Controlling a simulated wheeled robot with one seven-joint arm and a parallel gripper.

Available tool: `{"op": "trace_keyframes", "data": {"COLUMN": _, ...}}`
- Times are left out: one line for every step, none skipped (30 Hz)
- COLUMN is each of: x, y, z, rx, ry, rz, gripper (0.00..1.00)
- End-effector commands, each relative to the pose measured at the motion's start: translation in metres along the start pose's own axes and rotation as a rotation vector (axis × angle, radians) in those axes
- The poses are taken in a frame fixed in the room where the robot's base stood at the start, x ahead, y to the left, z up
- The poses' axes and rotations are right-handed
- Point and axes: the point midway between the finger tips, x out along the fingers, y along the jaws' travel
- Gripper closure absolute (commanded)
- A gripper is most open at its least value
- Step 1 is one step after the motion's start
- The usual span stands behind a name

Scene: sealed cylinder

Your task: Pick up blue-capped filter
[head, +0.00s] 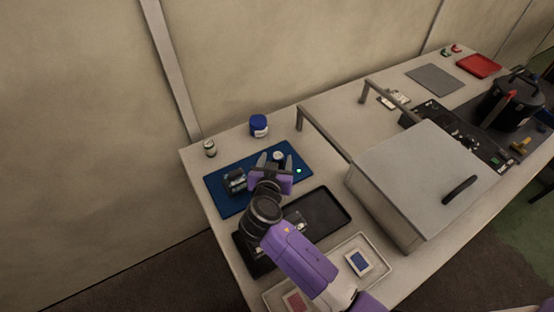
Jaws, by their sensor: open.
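A jar-like cylinder with a blue cap and a pale label (259,126) stands upright at the back of the bench in the head view, behind the blue mat (215,198). It is the only clearly blue-capped thing I see. My gripper (275,160) is open over the right part of the mat, in front of and apart from that cylinder. A small white-topped round item (278,155) shows at the fingertips; I cannot tell whether they touch it.
A dark block-like item (235,181) sits on the mat. A small metal can (210,148) stands at the back left. A black tray (318,211) and a pale tray (383,272) lie nearer. A large grey lidded box (420,170) with raised bars blocks the right.

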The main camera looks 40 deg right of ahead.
Motion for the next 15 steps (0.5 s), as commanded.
{"op": "trace_keyframes", "data": {"x": 0.005, "y": 0.001, "z": -0.002, "rx": 0.0, "ry": 0.0, "rz": 0.002, "gripper": 0.43}}
{"op": "trace_keyframes", "data": {"x": 0.007, "y": 0.001, "z": -0.002, "rx": 0.001, "ry": 0.0, "rz": 0.002, "gripper": 0.43}}
{"op": "trace_keyframes", "data": {"x": 0.011, "y": 0.001, "z": -0.003, "rx": 0.0, "ry": 0.0, "rz": 0.002, "gripper": 0.43}}
{"op": "trace_keyframes", "data": {"x": 0.014, "y": 0.001, "z": -0.003, "rx": -0.001, "ry": 0.0, "rz": 0.002, "gripper": 0.43}}
{"op": "trace_keyframes", "data": {"x": 0.018, "y": 0.002, "z": -0.004, "rx": -0.001, "ry": -0.001, "rz": 0.003, "gripper": 0.43}}
{"op": "trace_keyframes", "data": {"x": 0.024, "y": 0.002, "z": -0.004, "rx": -0.001, "ry": -0.001, "rz": 0.003, "gripper": 0.43}}
{"op": "trace_keyframes", "data": {"x": 0.028, "y": 0.003, "z": -0.005, "rx": 0.0, "ry": 0.0, "rz": 0.003, "gripper": 0.43}}
{"op": "trace_keyframes", "data": {"x": 0.033, "y": 0.003, "z": -0.005, "rx": 0.0, "ry": -0.001, "rz": 0.004, "gripper": 0.43}}
{"op": "trace_keyframes", "data": {"x": 0.038, "y": 0.003, "z": -0.004, "rx": -0.001, "ry": -0.001, "rz": 0.002, "gripper": 0.43}}
{"op": "trace_keyframes", "data": {"x": 0.042, "y": 0.003, "z": -0.003, "rx": -0.001, "ry": -0.001, "rz": 0.002, "gripper": 0.43}}
{"op": "trace_keyframes", "data": {"x": 0.046, "y": 0.003, "z": -0.003, "rx": -0.001, "ry": -0.001, "rz": 0.002, "gripper": 0.43}}
{"op": "trace_keyframes", "data": {"x": 0.05, "y": 0.003, "z": -0.003, "rx": 0.0, "ry": 0.0, "rz": 0.001, "gripper": 0.43}}
{"op": "trace_keyframes", "data": {"x": 0.052, "y": 0.003, "z": -0.003, "rx": 0.001, "ry": 0.0, "rz": 0.001, "gripper": 0.43}}
{"op": "trace_keyframes", "data": {"x": 0.053, "y": 0.003, "z": -0.002, "rx": 0.001, "ry": -0.001, "rz": 0.001, "gripper": 0.43}}
{"op": "trace_keyframes", "data": {"x": 0.055, "y": 0.003, "z": -0.002, "rx": 0.0, "ry": -0.001, "rz": 0.001, "gripper": 0.43}}
